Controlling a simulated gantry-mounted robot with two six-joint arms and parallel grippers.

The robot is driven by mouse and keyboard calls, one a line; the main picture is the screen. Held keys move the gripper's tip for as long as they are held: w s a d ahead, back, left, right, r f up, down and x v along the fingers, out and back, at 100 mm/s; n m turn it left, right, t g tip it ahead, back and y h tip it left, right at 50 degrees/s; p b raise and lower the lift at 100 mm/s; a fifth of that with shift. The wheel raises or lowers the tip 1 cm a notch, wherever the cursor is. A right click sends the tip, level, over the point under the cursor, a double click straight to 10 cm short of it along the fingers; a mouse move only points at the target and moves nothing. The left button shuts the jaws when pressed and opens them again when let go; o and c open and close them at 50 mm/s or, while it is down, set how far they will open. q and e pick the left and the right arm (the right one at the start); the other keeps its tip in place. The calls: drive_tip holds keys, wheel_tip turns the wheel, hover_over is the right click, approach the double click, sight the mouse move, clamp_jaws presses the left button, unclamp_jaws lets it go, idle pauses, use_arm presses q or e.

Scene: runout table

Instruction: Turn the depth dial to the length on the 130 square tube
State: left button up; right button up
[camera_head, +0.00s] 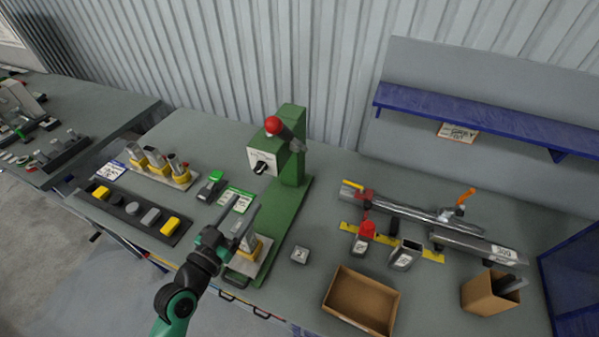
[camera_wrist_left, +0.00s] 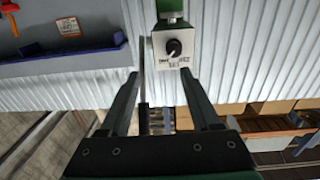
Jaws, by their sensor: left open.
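The depth dial (camera_head: 260,168) is a black knob on a white plate on the front of a green press-like machine (camera_head: 292,150) with a red ball on its lever. The dial also shows in the left wrist view (camera_wrist_left: 173,47), ahead of the fingertips; its scale text is too small to read. My left gripper (camera_head: 243,206) is open and empty, below and in front of the dial, apart from it. A grey square tube (camera_head: 470,244) lies at the right with a white label (camera_head: 503,253); its writing is too small to read surely. My right gripper is not in view.
A cardboard tray (camera_head: 360,299) and a small box (camera_head: 491,292) stand at the front right. A dark tray of grey and yellow pieces (camera_head: 133,213) and a rack of yellow-based tools (camera_head: 158,166) are at the left. A blue shelf (camera_head: 480,123) is on the wall.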

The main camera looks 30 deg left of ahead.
sight(257, 173)
use_arm(q)
drive_tip(key=shift+s+a+f+n+y, duration=0.15)
drive_tip(key=shift+s+a, duration=0.15)
drive_tip(key=shift+a, duration=0.15)
drive_tip(key=shift+s+a+n+y, duration=0.15)
drive_tip(key=shift+s+a, duration=0.1)
drive_tip(key=shift+a, duration=0.15)
drive_tip(key=w, duration=0.4)
drive_tip(key=w+a, duration=0.1)
drive_tip(key=w, duration=0.2)
drive_tip(key=w+a, duration=0.1)
drive_tip(key=w, duration=0.3)
drive_tip(key=shift+w+a, duration=0.1)
drive_tip(key=shift+w, duration=0.2)
clamp_jaws()
